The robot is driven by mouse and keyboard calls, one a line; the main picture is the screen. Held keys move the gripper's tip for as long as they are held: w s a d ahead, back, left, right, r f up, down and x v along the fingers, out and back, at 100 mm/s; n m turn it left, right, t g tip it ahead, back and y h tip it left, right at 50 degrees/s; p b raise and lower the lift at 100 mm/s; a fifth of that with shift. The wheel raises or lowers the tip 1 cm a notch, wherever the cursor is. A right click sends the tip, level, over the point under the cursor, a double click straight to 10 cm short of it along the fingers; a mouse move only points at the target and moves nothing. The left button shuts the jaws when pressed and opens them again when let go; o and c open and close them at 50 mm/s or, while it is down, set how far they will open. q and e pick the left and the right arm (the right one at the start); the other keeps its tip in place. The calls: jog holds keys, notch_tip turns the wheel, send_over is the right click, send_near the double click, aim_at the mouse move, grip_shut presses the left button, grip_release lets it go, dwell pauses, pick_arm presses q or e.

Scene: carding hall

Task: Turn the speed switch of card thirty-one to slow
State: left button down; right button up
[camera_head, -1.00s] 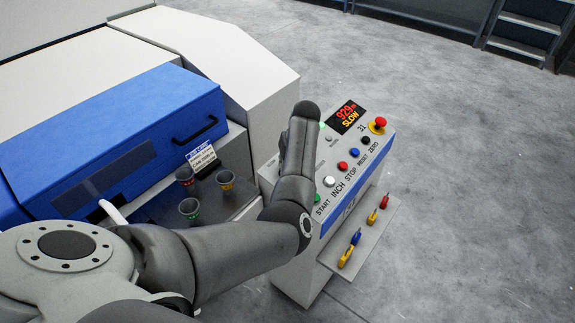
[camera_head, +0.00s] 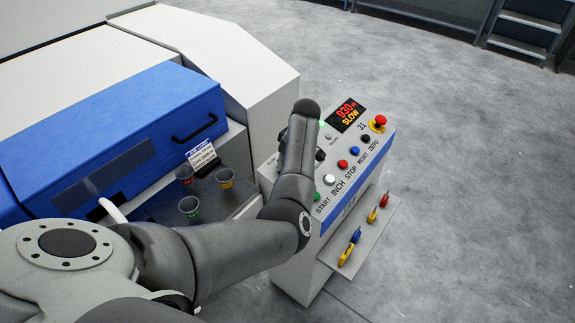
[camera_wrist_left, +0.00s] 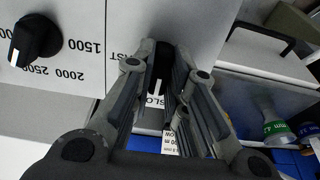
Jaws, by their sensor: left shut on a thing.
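In the left wrist view the black speed switch knob (camera_wrist_left: 159,72) stands on the pale panel. Its white mark points down at lettering that reads "SLO", the rest hidden by a finger. Letters "ST" show to its left. My left gripper (camera_wrist_left: 163,55) is shut on the knob, one finger on each side. In the head view my forearm and wrist hide the switch and most of the gripper. The control panel (camera_head: 345,170) carries the number 31. Its display (camera_head: 346,115) reads 930 and SLOW. My right gripper is not in view.
A black dial (camera_wrist_left: 36,38) with numbers is beside the switch. Several push buttons, including a white one (camera_head: 329,180), and a red emergency stop (camera_head: 380,120) are close to my wrist. Small cups (camera_head: 189,206) stand on a ledge left of the panel. The floor to the right is clear.

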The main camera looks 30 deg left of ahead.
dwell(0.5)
pick_arm(q)
jog(key=c, duration=1.5)
grip_release()
jog(key=shift+o, duration=0.3)
jog(key=shift+r, duration=0.1)
jog(key=v, duration=1.2)
